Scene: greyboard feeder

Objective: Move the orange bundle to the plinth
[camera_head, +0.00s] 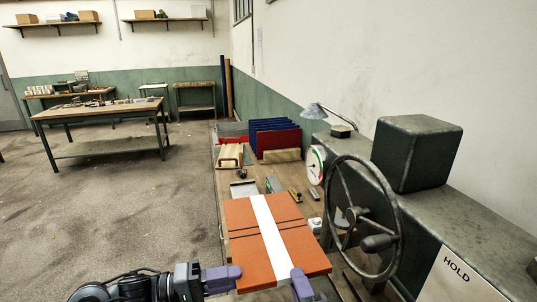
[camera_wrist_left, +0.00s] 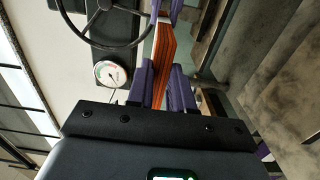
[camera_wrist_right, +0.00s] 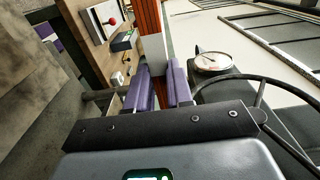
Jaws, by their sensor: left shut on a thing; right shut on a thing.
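The orange bundle (camera_head: 240,222) is a flat slab with a white band and thin dark lines across it. It appears held over the near end of the bench. My left gripper (camera_head: 235,275) is shut on its near left edge. The left wrist view shows the orange edge (camera_wrist_left: 162,62) between purple fingers (camera_wrist_left: 167,85). My right gripper (camera_head: 300,285) is shut on its near edge by the white band; in the right wrist view the bundle (camera_wrist_right: 150,18) runs away from the fingers (camera_wrist_right: 160,85). I cannot tell which thing is the plinth.
A grey machine with a handwheel (camera_head: 393,213) and a dial (camera_head: 315,165) stands close on the right. The bench (camera_head: 222,190) carries small tools, a wooden block (camera_head: 230,155) and a red and blue rack (camera_head: 275,138). Open floor (camera_head: 110,215) lies left.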

